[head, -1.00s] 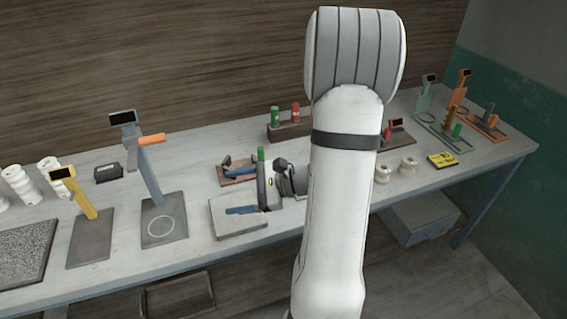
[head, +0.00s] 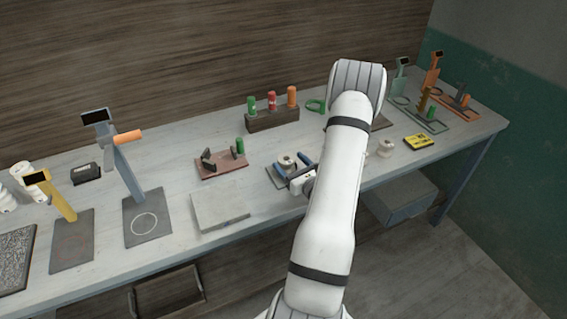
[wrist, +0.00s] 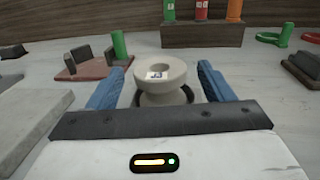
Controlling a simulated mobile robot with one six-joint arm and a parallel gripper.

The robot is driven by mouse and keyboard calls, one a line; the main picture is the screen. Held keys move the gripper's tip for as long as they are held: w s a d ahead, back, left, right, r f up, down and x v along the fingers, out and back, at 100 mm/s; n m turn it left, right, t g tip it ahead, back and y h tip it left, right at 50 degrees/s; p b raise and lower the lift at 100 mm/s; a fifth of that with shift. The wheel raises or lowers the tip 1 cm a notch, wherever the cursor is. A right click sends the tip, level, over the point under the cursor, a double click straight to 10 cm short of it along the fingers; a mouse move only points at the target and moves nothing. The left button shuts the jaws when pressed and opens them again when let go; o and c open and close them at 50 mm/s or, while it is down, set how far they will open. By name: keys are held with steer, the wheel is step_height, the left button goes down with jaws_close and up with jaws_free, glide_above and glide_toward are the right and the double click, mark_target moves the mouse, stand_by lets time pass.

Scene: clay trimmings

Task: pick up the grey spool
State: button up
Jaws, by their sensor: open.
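A pale grey-beige spool (wrist: 162,80) with a small label on its top flange stands upright in the wrist view. It also shows in the head view (head: 286,160), on a dark mat (head: 279,181). My gripper (wrist: 161,68) is open, with one blue finger on each side of the spool. A gap shows at the left finger; I cannot tell whether the right one touches. In the head view my gripper (head: 294,164) is low over the table. The spool's lower part is partly hidden behind the gripper body.
A similar pale spool (head: 386,148) stands right of my arm, near a yellow block (head: 418,142). A brown rack (head: 272,119) with coloured cylinders is behind. A reddish tray (head: 221,165) and a grey slab (head: 220,208) lie left. My arm hides part of the table.

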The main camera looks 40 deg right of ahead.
mark_target(286, 158)
steer(key=shift+w+d, duration=0.1)
steer(key=shift+w, duration=1.45)
steer(key=shift+c, duration=0.3)
steer(key=shift+r, duration=0.1)
steer(key=c, duration=1)
